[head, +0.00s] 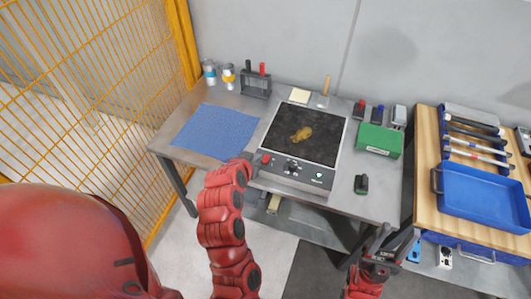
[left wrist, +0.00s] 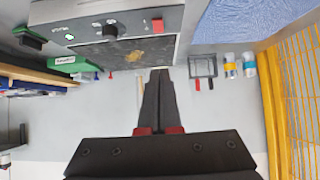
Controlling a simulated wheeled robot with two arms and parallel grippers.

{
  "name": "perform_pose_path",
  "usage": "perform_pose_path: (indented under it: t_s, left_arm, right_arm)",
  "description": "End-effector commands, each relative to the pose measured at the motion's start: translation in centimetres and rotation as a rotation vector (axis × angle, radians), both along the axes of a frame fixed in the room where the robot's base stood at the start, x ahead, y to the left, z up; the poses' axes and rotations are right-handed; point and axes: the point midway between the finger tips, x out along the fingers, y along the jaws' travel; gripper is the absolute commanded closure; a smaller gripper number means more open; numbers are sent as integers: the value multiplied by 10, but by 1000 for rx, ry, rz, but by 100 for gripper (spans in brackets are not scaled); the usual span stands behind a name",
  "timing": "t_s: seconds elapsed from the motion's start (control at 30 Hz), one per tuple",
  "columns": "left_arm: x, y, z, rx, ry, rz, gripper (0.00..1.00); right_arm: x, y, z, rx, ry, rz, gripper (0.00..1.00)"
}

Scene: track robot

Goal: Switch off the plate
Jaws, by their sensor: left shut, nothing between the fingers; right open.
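The hot plate (head: 325,116) stands on the grey table, with a dark top and a yellow-brown lump (head: 302,134) on it. Its front panel (head: 300,178) carries a red switch (head: 266,158) at the left end and a black knob (head: 292,166) near the middle. In the left wrist view, the red switch (left wrist: 158,25) and knob (left wrist: 110,32) show upside down. My left gripper (left wrist: 160,72) is shut and empty, apart from the switch in that view; in the head view its wrist mostly hides it. My right gripper (head: 383,239) is open and empty before the table's front edge.
A blue cloth (head: 215,132) lies left of the plate. A green box (head: 379,140) and a small dark-green object (head: 361,184) lie to its right. A scraper (head: 323,94) lies behind. A blue tray (head: 485,202) sits on the wooden bench at right. Yellow fencing (head: 90,70) stands left.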

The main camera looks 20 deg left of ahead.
Motion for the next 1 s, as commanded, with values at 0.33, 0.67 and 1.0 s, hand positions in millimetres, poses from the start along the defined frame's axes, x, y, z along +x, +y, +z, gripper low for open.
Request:
perform_pose_path:
  t_s: [0.33, 0.67, 1.0]
  left_arm:
    - [3, 0, -5, 1, -3, 2, 100]
    - [26, -1, -30, 1, -6, 2, 100]
    - [62, -2, -48, -1, 3, 1, 100]
  right_arm:
    - [0, 0, -8, 0, 0, 0, 50]
    - [0, 0, -68, 0, 0, 0, 50]
    - [0, 0, -79, 0, 0, 0, 50]
